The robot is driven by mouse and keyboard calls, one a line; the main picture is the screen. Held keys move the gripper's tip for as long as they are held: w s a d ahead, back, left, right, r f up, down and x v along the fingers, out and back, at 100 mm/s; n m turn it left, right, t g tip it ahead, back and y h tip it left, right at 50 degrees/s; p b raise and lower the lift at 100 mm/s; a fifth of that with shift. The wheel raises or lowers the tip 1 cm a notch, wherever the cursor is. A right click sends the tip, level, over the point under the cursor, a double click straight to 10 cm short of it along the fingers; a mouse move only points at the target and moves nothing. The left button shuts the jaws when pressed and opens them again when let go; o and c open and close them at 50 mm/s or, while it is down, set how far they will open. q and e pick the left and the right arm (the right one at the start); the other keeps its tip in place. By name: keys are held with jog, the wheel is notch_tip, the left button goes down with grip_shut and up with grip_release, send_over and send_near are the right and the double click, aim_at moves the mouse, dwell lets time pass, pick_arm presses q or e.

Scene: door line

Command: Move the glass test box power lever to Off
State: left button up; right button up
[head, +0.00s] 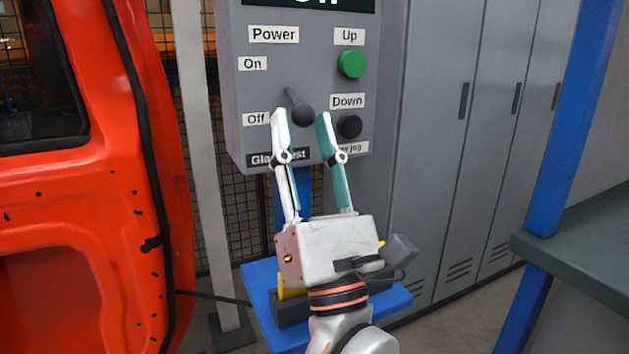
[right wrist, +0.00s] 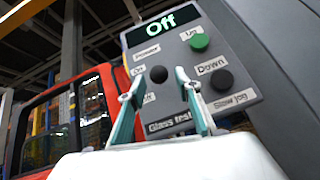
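The glass test box (head: 305,20) is a grey control panel in the upper middle of the head view. Its dark power lever (head: 303,114) has a round knob that sticks out beside the On and Off labels; the knob also shows in the right wrist view (right wrist: 158,74). The display (right wrist: 165,27) reads "Off" in green. My right gripper (head: 301,118) is open, its two fingertips on either side of the knob in both views. I cannot tell whether they touch it. The lower labels are partly hidden by the fingers. My left gripper is not in view.
A green Up button (head: 351,64) and a black Down button (head: 349,126) sit just right of the lever. An orange-red vehicle door (head: 90,230) fills the left. Grey lockers (head: 440,130), a blue post (head: 570,110) and a dark worktop (head: 590,235) stand right.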

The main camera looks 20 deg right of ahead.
jog(key=v, duration=0.8)
jog(key=shift+s+f, duration=0.1)
jog(key=shift+f, duration=0.05)
